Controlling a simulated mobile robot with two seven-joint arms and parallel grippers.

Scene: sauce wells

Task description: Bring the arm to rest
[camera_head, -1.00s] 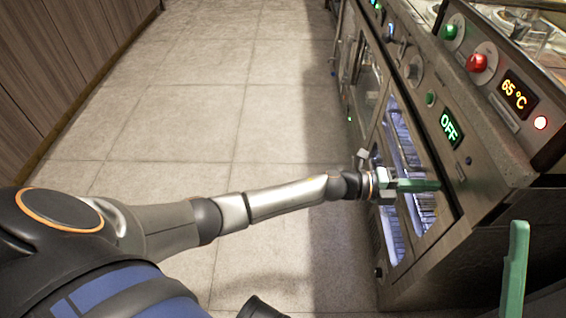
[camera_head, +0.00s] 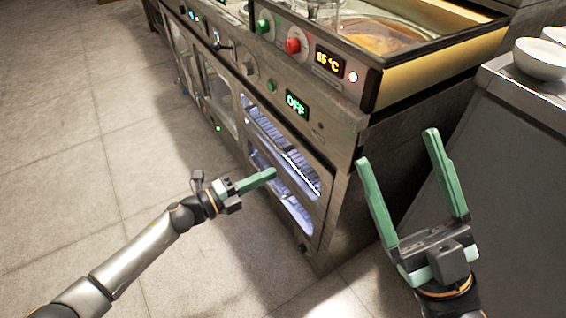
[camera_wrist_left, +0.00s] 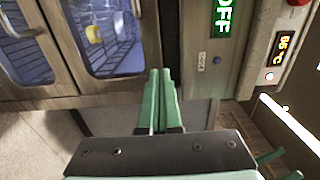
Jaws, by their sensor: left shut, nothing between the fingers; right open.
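My left gripper (camera_head: 257,181) reaches in from the left in the head view, in front of the lit glass doors of the steel counter unit. Its green fingers are shut together with nothing between them. In the left wrist view the closed fingers (camera_wrist_left: 160,98) point at the lower edge of the glass doors; I cannot tell whether they touch. My right gripper (camera_head: 412,165) stands at the right, open and empty, its green fingers spread and pointing up in the picture.
The counter unit (camera_head: 350,115) carries a green OFF display (camera_head: 296,104), a 65 °C display (camera_head: 329,63), a red knob (camera_head: 292,45) and a green knob (camera_head: 263,26). White bowls (camera_head: 540,59) stand on a grey counter at the right. The tiled floor (camera_head: 70,150) at left is clear.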

